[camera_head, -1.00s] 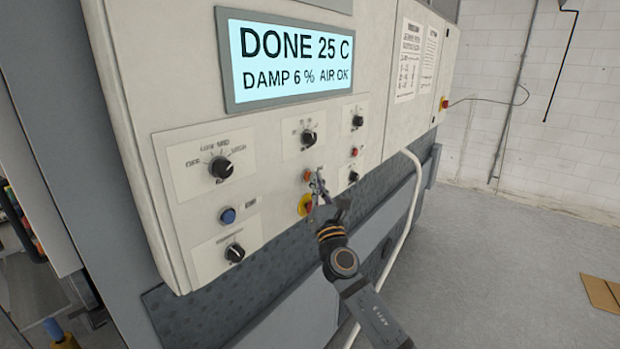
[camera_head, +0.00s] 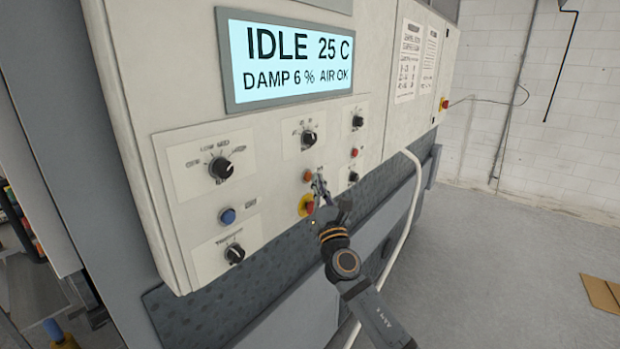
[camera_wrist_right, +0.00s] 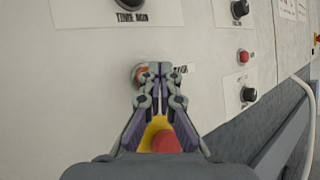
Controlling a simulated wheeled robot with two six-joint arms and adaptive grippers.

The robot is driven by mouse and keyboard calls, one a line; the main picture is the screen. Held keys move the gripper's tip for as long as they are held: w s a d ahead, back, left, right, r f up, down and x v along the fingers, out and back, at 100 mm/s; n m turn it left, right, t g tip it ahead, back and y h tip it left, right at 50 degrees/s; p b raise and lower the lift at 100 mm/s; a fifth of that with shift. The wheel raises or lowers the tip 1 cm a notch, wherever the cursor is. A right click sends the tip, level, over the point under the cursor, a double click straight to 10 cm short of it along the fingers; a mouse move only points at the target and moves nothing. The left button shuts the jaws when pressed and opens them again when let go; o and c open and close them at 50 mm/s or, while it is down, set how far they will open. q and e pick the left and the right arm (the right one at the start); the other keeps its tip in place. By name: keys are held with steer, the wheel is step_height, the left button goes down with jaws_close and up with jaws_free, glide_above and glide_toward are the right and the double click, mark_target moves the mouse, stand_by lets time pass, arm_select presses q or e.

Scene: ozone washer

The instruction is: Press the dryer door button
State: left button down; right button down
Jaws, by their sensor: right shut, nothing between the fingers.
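The control panel (camera_head: 285,200) carries several knobs and buttons. An orange button (camera_head: 307,175) sits below the middle knob; in the right wrist view the orange button (camera_wrist_right: 140,74) shows partly behind my fingertips. My right gripper (camera_head: 320,180) is shut and empty, with its tips at or just beside the orange button; it also shows in the right wrist view (camera_wrist_right: 160,72). I cannot tell whether the tips touch it. A blue button (camera_head: 228,216) is at the lower left and a red button (camera_head: 354,153) is at the right. Which one is the dryer door button is not legible. My left gripper is not in view.
The display (camera_head: 290,62) reads "IDLE 25 C, DAMP 6 %, AIR OK". A red and yellow stop button (camera_head: 306,205) sits just below my right gripper. A white hose (camera_head: 410,205) runs down at the right. The floor (camera_head: 500,260) at the right is mostly clear.

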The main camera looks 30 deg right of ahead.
steer(key=shift+s+d, duration=0.15)
steer(key=shift+s, duration=0.3)
steer(key=s, duration=0.1)
steer(key=s+d, duration=0.1)
steer(key=s, duration=0.1)
steer(key=s+d, duration=0.1)
steer(key=shift+s, duration=0.25)
steer(key=shift+f, duration=0.1)
stand_by(0.6)
